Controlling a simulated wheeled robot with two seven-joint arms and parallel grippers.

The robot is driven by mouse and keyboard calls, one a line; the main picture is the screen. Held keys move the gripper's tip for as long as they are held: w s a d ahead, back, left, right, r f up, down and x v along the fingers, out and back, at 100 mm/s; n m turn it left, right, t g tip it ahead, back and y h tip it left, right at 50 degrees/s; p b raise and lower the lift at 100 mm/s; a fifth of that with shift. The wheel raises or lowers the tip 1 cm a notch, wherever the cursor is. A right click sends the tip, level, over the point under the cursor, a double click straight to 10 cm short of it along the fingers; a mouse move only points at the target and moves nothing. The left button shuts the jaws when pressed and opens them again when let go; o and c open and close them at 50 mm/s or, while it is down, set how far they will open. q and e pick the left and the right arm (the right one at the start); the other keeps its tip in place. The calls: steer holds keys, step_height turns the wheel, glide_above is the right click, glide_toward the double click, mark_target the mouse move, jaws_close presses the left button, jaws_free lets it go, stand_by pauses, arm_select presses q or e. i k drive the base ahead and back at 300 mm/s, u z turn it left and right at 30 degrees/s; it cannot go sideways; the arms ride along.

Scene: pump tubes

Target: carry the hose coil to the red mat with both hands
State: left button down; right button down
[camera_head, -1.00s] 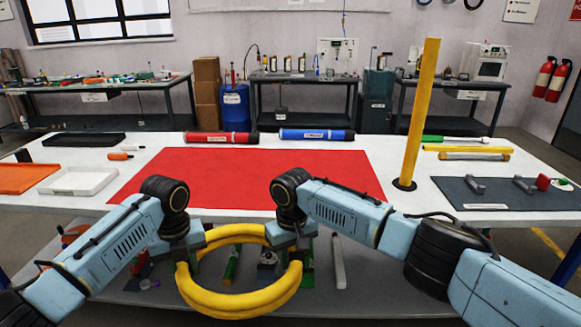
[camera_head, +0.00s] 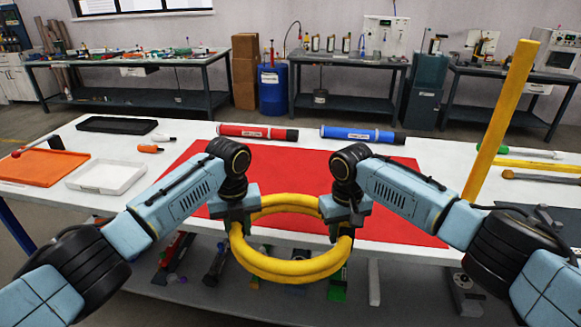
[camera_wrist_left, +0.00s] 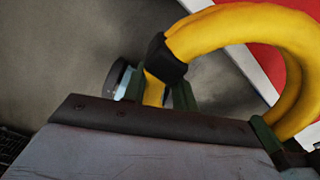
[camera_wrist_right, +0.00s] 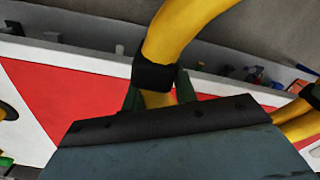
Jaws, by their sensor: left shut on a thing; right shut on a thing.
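The yellow hose coil (camera_head: 292,270) is held between my two grippers at the front edge of the table. My left gripper (camera_head: 238,226) is shut on the left side of the coil, at a black band seen in the left wrist view (camera_wrist_left: 168,62). My right gripper (camera_head: 342,224) is shut on the right side, also at a black band (camera_wrist_right: 155,76). The red mat (camera_head: 300,172) lies on the white table behind the coil and is partly hidden by my arms. In the head view the coil overlaps the mat's near edge, and its front part hangs over the shelf below.
A red tube (camera_head: 257,132) and a blue tube (camera_head: 358,134) lie behind the mat. A yellow post (camera_head: 503,120) stands upright right of it. A white tray (camera_head: 106,177) and an orange tray (camera_head: 42,167) are at left. Several items lie on the lower shelf.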

mark_target(290, 180)
steer(key=i, duration=1.1)
